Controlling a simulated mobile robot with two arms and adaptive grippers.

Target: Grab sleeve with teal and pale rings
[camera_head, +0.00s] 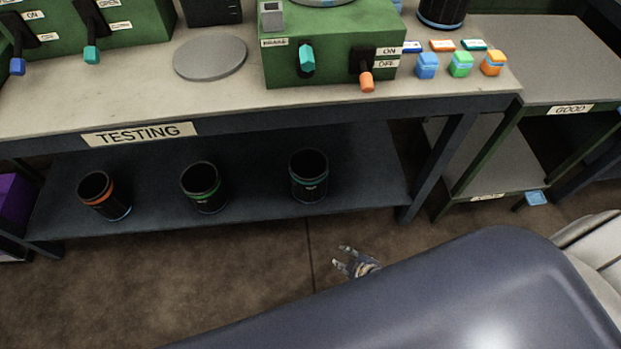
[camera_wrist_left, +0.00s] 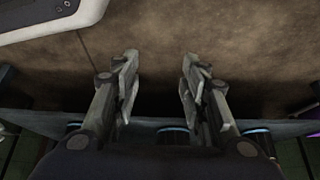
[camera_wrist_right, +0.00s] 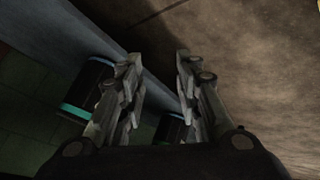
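Three black sleeves stand on the lower shelf. The right one (camera_head: 309,178) has a teal ring near its top; its lower ring is hard to make out in the head view. The middle sleeve (camera_head: 204,188) has a green upper ring, and the left sleeve (camera_head: 103,196) an orange one. My right gripper (camera_head: 343,259) is open and empty, low in front of the shelf, right of and apart from the right sleeve. In the right wrist view a sleeve with teal and pale rings (camera_wrist_right: 88,88) stands left of the open fingers (camera_wrist_right: 154,60). My left gripper (camera_wrist_left: 160,62) is open and empty, outside the head view.
The shelf (camera_head: 255,205) lies under the testing table (camera_head: 60,110), whose front edge overhangs it. A table leg (camera_head: 437,165) stands right of the sleeves. Brown floor (camera_head: 240,270) is clear in front. Another sleeve (camera_head: 441,12) stands on the table top.

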